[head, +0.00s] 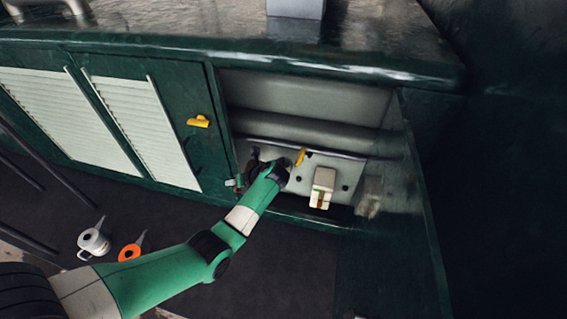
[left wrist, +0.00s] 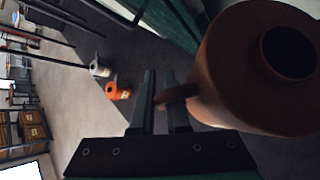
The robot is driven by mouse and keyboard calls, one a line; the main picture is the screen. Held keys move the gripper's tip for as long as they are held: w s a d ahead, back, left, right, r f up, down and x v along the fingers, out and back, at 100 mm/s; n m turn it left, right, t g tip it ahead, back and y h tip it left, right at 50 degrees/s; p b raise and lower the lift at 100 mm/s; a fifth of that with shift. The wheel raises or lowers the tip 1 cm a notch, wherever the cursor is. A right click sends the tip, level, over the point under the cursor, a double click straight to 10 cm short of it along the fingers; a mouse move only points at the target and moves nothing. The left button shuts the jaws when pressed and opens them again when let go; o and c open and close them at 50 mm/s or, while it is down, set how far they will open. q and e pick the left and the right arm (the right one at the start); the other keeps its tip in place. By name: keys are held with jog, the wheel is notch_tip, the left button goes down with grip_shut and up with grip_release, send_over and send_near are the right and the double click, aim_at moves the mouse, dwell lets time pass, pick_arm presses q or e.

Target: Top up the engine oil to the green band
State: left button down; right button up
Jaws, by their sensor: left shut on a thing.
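My left arm reaches from the left into the open compartment, and its gripper (head: 272,172) is mostly hidden behind its own wrist. In the left wrist view, the gripper (left wrist: 160,100) is shut on the handle of a reddish-brown can (left wrist: 225,85) with a round dark opening. This can is not clearly visible in the head view. A white can (head: 93,242) and an orange can (head: 130,252) stand on the floor, also seen in the left wrist view.
The compartment (head: 305,125) has a grey pipe across it and a yellow lever (head: 301,157) near my gripper. A green door (head: 190,125) with a yellow handle (head: 199,121) adjoins its left side. Dark floor (head: 270,275) is clear in front.

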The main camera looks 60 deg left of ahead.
pick_arm(q)
jog(key=shift+r, duration=0.15)
jog(key=shift+w+r+g, duration=0.1)
jog(key=shift+r+g, duration=0.3)
jog(key=shift+r, duration=0.4)
jog(key=shift+r, duration=0.1)
dwell(0.9)
jog(key=shift+w+r+m+g, duration=0.15)
jog(key=shift+r+m+g, duration=0.25)
jog(key=shift+r, duration=0.35)
dwell(0.5)
jog(key=shift+w+a+r+m+g+b, duration=0.1)
jog(key=shift+r+m+g+b, duration=0.1)
jog(key=shift+r, duration=0.25)
jog(key=shift+w+r+m+g+b, duration=0.1)
jog(key=shift+r+g+b, duration=0.1)
jog(key=shift+r, duration=0.2)
dwell(1.4)
